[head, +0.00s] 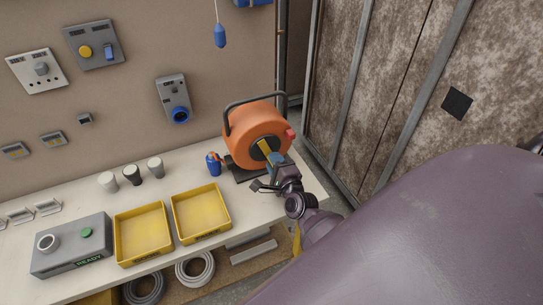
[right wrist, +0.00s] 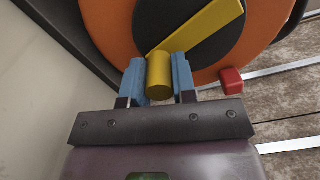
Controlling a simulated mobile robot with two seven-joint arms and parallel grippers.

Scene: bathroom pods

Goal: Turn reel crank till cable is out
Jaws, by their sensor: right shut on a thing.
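The orange cable reel (head: 257,126) stands on the right end of the bench, with a dark carrying frame over it. Its yellow crank arm (head: 264,146) runs from the dark hub down to the right in the head view. In the right wrist view the crank arm (right wrist: 200,27) runs from upper right down to a yellow knob (right wrist: 159,76). My right gripper (head: 275,160) is shut on that knob; its blue fingers (right wrist: 159,82) stand either side of it. A blue plug (head: 213,164) with an orange end sits left of the reel. My left gripper is not in view.
Two yellow trays (head: 201,213), several cups (head: 132,175) and a grey box (head: 70,246) marked READY stand left on the bench. A red block (right wrist: 231,81) is on the reel's rim. Wall panels (head: 372,90) rise to the right; coils (head: 195,268) lie below.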

